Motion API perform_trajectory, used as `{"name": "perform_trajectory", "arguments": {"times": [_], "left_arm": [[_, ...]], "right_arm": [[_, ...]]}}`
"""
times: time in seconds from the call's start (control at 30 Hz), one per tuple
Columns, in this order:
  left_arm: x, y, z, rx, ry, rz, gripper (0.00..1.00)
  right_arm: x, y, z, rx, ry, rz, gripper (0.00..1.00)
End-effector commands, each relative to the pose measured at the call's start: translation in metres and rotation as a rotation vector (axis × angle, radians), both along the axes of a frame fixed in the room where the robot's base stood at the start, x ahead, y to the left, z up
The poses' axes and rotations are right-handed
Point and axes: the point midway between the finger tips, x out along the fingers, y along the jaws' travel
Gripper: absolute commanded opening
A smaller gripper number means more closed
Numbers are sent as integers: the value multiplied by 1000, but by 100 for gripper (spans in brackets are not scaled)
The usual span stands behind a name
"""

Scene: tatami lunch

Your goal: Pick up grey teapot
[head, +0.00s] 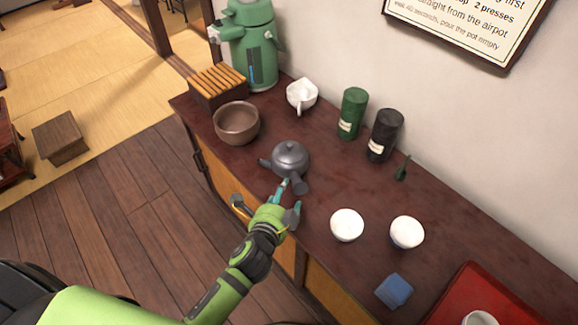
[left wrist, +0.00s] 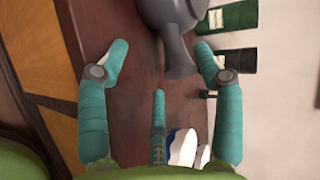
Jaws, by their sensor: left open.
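The grey teapot (head: 290,157) stands upright on the dark counter, its spout to the left and its side handle (head: 299,186) toward my left arm. My left gripper (head: 290,197) is open and empty, at the counter's front edge close to the handle. In the left wrist view, the teapot (left wrist: 173,14) is at the top, with its handle between the spread teal fingers of my left gripper (left wrist: 160,58). I cannot tell whether any finger touches it. My right gripper is not in view.
A brown bowl (head: 237,122), white pitcher (head: 301,94) and green airpot (head: 250,45) stand beyond the teapot. A green canister (head: 352,113) and black canister (head: 384,134) stand near the wall. Two white cups (head: 347,225) (head: 407,232), a blue cloth (head: 393,291) and a red tray (head: 470,290) lie right.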

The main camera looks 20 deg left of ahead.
Motion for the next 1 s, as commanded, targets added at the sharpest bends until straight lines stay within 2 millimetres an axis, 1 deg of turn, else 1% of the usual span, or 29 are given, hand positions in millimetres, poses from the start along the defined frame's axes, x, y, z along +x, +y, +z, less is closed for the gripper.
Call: {"name": "perform_trajectory", "arguments": {"times": [0.03, 0.13, 0.37, 0.6, 0.73, 0.93, 0.97, 1.0], "left_arm": [[4, -6, 0, 30, -19, -32, 67], [12, -12, 0, 63, -42, -64, 67], [35, -14, -8, 66, -45, -66, 67], [65, -16, -20, 64, -43, -66, 67], [72, -16, -23, 63, -43, -65, 67], [72, -16, -23, 63, -43, -65, 67], [72, -16, -23, 63, -43, -65, 59], [72, -16, -23, 63, -43, -65, 43]], "right_arm": [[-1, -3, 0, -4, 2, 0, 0], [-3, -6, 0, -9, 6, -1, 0], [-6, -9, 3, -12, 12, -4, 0], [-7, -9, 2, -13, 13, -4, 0], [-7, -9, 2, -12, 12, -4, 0], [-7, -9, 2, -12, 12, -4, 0], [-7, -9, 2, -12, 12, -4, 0], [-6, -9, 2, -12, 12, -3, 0]]}}
